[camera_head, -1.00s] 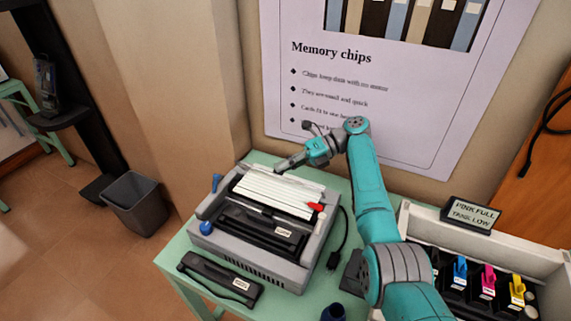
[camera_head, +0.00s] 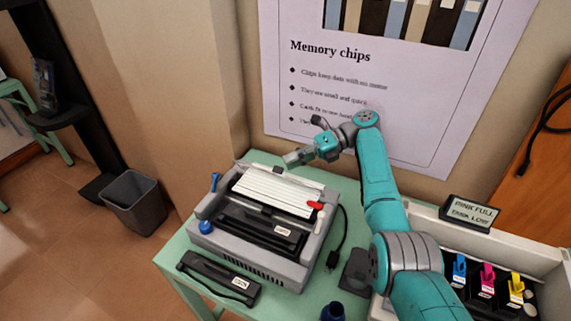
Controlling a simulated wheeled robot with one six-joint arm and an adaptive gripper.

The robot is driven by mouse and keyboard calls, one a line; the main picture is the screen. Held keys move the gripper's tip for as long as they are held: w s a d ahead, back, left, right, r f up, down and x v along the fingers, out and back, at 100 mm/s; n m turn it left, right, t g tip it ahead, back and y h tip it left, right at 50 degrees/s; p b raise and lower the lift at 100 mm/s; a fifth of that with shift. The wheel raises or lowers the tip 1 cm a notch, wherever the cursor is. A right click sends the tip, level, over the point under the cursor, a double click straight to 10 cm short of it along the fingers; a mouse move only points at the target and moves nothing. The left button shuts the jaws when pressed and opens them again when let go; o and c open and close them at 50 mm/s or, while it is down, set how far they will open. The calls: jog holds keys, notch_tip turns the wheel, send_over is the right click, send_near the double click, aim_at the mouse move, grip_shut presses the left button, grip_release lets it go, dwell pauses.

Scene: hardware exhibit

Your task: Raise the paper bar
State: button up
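A grey printer (camera_head: 318,245) stands on the green table. Lined white paper (camera_head: 268,192) lies in its top, behind a dark front cover (camera_head: 250,232). A thin pale bar (camera_head: 305,181) runs along the back of the paper, with a small dark tab near its middle. I cannot tell whether this bar is down or raised. My gripper (camera_head: 287,160) is above and behind the bar, close to the tab, seemingly apart from it. Its fingers are too small to tell open from shut. A red lever (camera_head: 316,205) is on the printer's right, a blue knob (camera_head: 206,227) on its left.
A dark cartridge (camera_head: 218,278) lies in front of the printer. A cable (camera_head: 336,255) and a dark blue bottle (camera_head: 333,312) are to its right. A tray of coloured cartridges (camera_head: 488,279) with a sign (camera_head: 470,212) stands further right. The wall poster (camera_head: 365,85) is close behind.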

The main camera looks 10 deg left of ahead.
jog(key=shift+v, duration=2.25)
